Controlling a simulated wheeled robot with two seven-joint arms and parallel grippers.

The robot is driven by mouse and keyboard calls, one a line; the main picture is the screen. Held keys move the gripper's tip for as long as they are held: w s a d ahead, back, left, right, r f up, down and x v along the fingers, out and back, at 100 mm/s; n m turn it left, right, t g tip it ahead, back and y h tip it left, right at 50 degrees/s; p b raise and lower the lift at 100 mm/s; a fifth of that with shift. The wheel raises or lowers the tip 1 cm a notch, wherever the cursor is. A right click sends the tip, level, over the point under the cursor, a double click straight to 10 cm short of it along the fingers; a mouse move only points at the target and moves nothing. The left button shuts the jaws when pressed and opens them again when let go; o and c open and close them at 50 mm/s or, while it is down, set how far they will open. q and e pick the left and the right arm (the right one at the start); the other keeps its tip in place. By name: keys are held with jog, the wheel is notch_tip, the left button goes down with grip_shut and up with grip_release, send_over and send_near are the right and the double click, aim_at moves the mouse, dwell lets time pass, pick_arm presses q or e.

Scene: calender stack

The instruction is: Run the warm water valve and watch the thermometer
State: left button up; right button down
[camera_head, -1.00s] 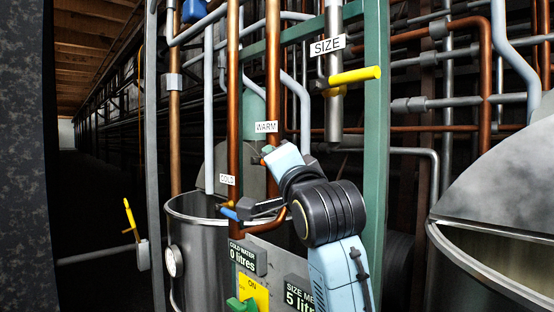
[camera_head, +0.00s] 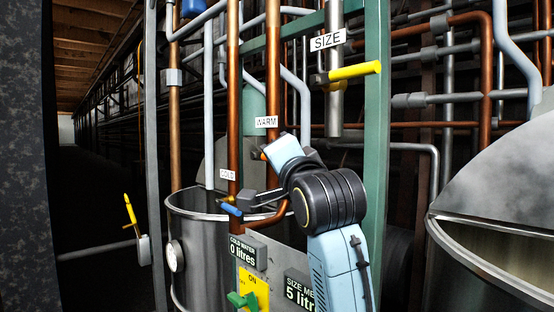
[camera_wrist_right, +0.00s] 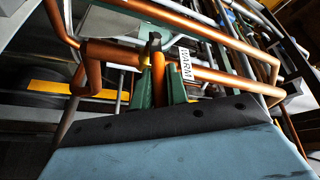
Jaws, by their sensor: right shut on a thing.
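My right gripper (camera_wrist_right: 160,82) reaches in at the warm water pipe (camera_head: 273,70), just below the WARM label (camera_head: 266,122). In the wrist view its two green fingers are shut on an orange handle (camera_wrist_right: 158,92), just beside the WARM label (camera_wrist_right: 186,62). A dark valve stem (camera_wrist_right: 154,42) with a yellowish collar stands beyond the fingertips. In the head view the gripper body hides most of the handle. The round white thermometer dial (camera_head: 175,256) is on the side of the steel tank (camera_head: 190,280); its reading is too small to tell. My left gripper is not in view.
The blue cold-water handle (camera_head: 231,209) is left of my gripper. The yellow SIZE lever (camera_head: 355,71) is above right. A panel reads 0 litres cold water; a green knob (camera_head: 243,299) sits on a yellow plate. A large vat (camera_head: 500,265) stands at right.

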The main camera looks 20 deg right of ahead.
notch_tip(320, 180, up, 2)
jog(key=g, duration=0.1)
jog(key=n+g, duration=0.1)
jog(key=shift+w+a+r+g, duration=0.1)
jog(key=shift+r+g, duration=0.05)
jog(key=shift+g, duration=0.25)
jog(key=shift+w+a+r+n+g, duration=0.1)
jog(key=shift+w+r+n+g, duration=0.3)
jog(key=shift+g, duration=0.45)
jog(key=shift+w+a+r+n+g, duration=0.1)
jog(key=shift+r+n+g, duration=0.2)
jog(key=shift+r+g, duration=0.4)
jog(key=shift+f, duration=0.15)
jog(key=c, duration=1.4)
grip_release()
jog(key=shift+s, duration=0.1)
jog(key=b+v, duration=0.6)
jog(key=b, duration=0.1)
jog(key=b+v, duration=0.7)
jog(key=shift+r+b, duration=0.25)
jog(key=shift+b, duration=0.15)
